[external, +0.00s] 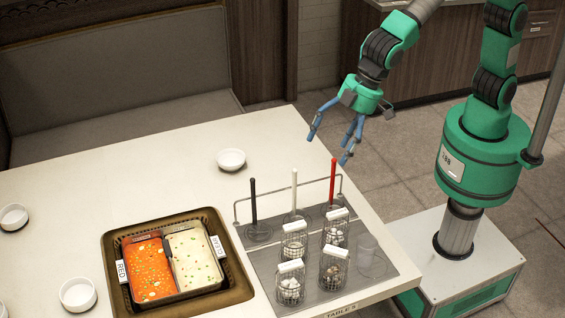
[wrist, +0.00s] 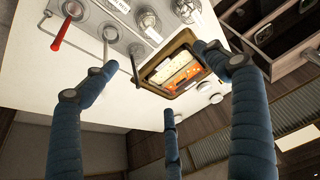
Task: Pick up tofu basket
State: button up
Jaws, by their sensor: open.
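Several wire baskets with white tags stand on a grey tray (external: 262,268) at the table's right end. They are a back-left basket (external: 294,244), a back-right basket (external: 335,234), a front-left basket (external: 289,291) and a front-right basket (external: 333,272). All hold pale pieces; I cannot read the tags or tell which basket holds tofu. My gripper (external: 331,146) is open and empty, above and behind the tray near the table's right edge, apart from every basket. In the wrist view its blue fingers (wrist: 158,78) are spread, with the tray at the top left.
Black, white and red upright handles (external: 333,182) and a wire rail (external: 238,212) stand along the tray's back edge. A two-part pot (external: 170,297) of red and white broth sits left of the tray.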

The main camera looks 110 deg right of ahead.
jog(key=w+a+f, duration=0.6)
jog(key=w+f, duration=0.1)
jog(key=f, duration=0.3)
jog(key=b, duration=0.1)
send_near(294, 276)
jog(key=shift+d+r, duration=0.25)
jog(key=shift+r, duration=0.55)
jog(key=shift+f, duration=0.1)
jog(key=shift+b+x, duration=0.85)
jog(key=shift+x, duration=3.4)
jog(key=shift+s+a+f, duration=0.1)
jog(key=shift+f, duration=0.05)
jog(key=shift+b+x, duration=0.7)
jog(key=shift+x, duration=1.8)
jog(key=shift+s+a, duration=0.1)
jog(key=shift+a, duration=0.05)
